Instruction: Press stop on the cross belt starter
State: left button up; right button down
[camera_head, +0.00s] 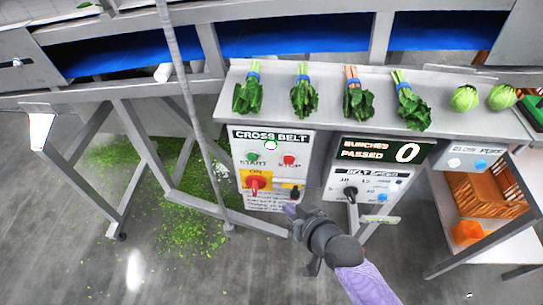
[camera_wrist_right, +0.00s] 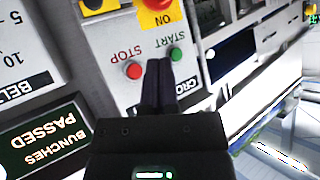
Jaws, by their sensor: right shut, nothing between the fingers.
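The cross belt starter (camera_head: 273,136) is a pale panel at the middle of the head view. Its red stop button (camera_head: 289,160) sits to the right of the green start button (camera_head: 253,157). My right gripper (camera_head: 290,209) is shut and empty, at the panel's lower edge in the head view, below the stop button. In the right wrist view the panel is upside down. There the shut fingertips (camera_wrist_right: 158,64) show between the red stop button (camera_wrist_right: 134,71) and the green start button (camera_wrist_right: 176,54); contact is not visible. My left gripper is not in view.
A red rotary knob on a yellow plate (camera_head: 255,182) and a black switch (camera_head: 294,193) lie low on the starter. The belt speed panel (camera_head: 366,185) stands to its right. Bunched greens (camera_head: 304,97) line the shelf above. A thin grey pole (camera_head: 190,105) crosses left of the starter.

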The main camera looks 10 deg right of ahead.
aim_at(289, 160)
jog(key=shift+w+a+r, duration=0.25)
jog(key=shift+a+r, duration=0.05)
jog(key=shift+r, duration=0.35)
jog(key=w+d+b, duration=0.2)
jog(key=w+b, duration=0.2)
jog(key=w, duration=0.4)
jog(key=shift+w+d, duration=0.2)
jog(key=shift+w, duration=0.15)
dwell(1.5)
jog(key=shift+w+d+b, duration=0.15)
jog(key=shift+w+b, duration=0.1)
jog(key=shift+b, duration=0.05)
